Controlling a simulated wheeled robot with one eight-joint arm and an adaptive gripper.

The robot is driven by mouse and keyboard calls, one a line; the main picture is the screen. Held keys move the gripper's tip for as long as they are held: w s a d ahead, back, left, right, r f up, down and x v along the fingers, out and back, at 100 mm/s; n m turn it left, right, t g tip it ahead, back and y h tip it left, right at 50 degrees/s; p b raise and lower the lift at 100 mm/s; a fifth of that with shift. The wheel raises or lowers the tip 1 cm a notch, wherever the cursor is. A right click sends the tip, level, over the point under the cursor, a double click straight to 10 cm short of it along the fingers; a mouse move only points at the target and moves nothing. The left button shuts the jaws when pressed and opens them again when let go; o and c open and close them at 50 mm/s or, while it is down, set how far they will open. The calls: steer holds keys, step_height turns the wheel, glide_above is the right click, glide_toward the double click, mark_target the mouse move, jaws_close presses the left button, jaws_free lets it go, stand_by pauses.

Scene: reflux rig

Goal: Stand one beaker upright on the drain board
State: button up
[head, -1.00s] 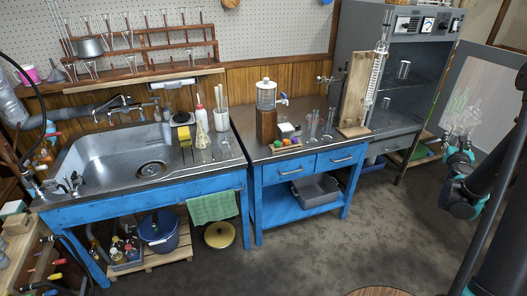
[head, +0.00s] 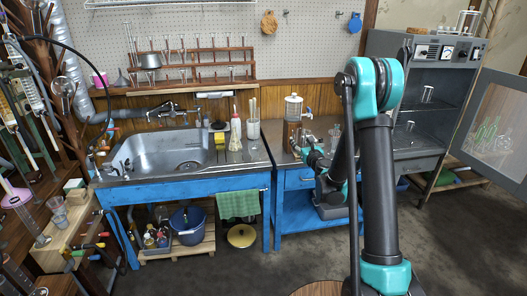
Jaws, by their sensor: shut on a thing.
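My gripper (head: 306,148) is small in the head view, low over the left part of the second bench, right of the drain board. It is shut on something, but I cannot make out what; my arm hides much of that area. One glass beaker (head: 427,94) stands on a shelf in the grey cabinet and another (head: 410,126) stands lower. A larger glass vessel (head: 468,21) stands on top of the cabinet.
The sink basin (head: 165,152) lies left of the drain board. A dispenser (head: 293,107) and upright glassware (head: 335,133) stand on the second bench near my arm. The cabinet's door (head: 492,132) stands open at right. A wooden bench with glassware stands at left.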

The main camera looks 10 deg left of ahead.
steer(key=s+a+f+n+g+y, duration=0.1)
steer(key=s+a+n+g+y, duration=0.15)
steer(key=a, duration=0.45)
steer(key=s+a+f+n+g+y, duration=0.1)
steer(key=s+a+f+y, duration=0.15)
steer(key=a, duration=0.45)
steer(key=shift+t, duration=0.25)
steer(key=shift+w+a+f, duration=0.9)
steer(key=shift+w+f, duration=0.5)
steer(key=shift+w, duration=0.45)
steer(key=shift+w+a+f, duration=0.9)
steer(key=shift+w+f, duration=0.5)
steer(key=shift+w, duration=0.45)
steer(key=shift+w+a+f, duration=0.9)
steer(key=shift+w+f, duration=0.5)
steer(key=shift+w, duration=0.45)
steer(key=shift+f, duration=0.35)
steer(key=o, duration=1.2)
steer(key=shift+o, duration=0.2)
step_height(320, 180, up, 10)
